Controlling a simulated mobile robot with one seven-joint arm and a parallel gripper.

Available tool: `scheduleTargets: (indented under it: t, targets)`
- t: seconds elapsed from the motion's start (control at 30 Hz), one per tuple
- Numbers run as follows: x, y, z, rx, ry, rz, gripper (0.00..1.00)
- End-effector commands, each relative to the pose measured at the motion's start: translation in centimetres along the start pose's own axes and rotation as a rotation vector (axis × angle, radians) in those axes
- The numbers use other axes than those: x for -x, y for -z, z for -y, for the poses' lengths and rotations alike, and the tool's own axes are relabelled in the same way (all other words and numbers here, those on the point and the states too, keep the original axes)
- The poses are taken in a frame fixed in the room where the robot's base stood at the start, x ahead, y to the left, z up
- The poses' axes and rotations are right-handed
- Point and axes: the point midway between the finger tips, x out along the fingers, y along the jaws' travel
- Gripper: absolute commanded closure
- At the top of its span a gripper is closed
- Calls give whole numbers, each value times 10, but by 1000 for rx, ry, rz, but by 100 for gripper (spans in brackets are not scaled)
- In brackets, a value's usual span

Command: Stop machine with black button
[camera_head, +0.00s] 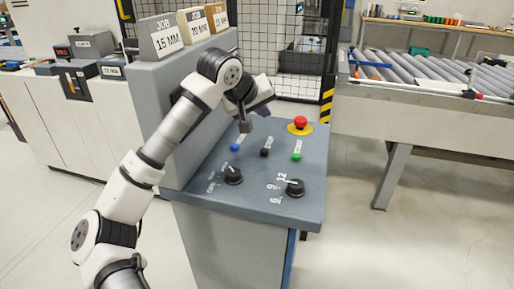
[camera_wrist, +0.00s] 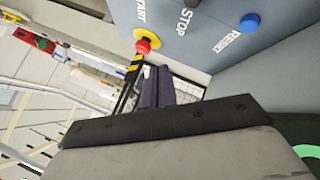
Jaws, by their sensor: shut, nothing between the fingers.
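The black button (camera_head: 265,153) sits on the sloped grey-blue control panel (camera_head: 262,190), between the blue button (camera_head: 235,148) and the green button (camera_head: 297,156). In the wrist view the black button (camera_wrist: 192,3) is cut by the top edge, beside the word STOP; the blue button (camera_wrist: 249,23) is by RESET. My gripper (camera_head: 245,127) is above the panel's back part, up and left of the black button in the head view, and apart from it. In the wrist view my gripper (camera_wrist: 158,72) has its dark fingers together and empty.
A red emergency button (camera_head: 300,122) on a yellow base stands at the panel's back right. Two black knobs, left (camera_head: 233,175) and right (camera_head: 295,187), are nearer the front. Job blocks (camera_head: 162,38) stand on the ledge at left. A roller conveyor (camera_head: 425,75) is at right.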

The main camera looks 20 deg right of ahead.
Motion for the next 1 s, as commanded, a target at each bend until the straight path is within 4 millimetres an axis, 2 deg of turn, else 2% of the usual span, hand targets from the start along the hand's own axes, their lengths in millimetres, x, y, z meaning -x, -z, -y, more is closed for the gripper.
scheduleTargets:
  t: [0.27,0.47,1.0]
  targets:
    - [-1,-1,0,2,-3,1,100]
    - [-8,-6,6,3,-4,1,100]
    - [-58,-43,41,2,-4,0,100]
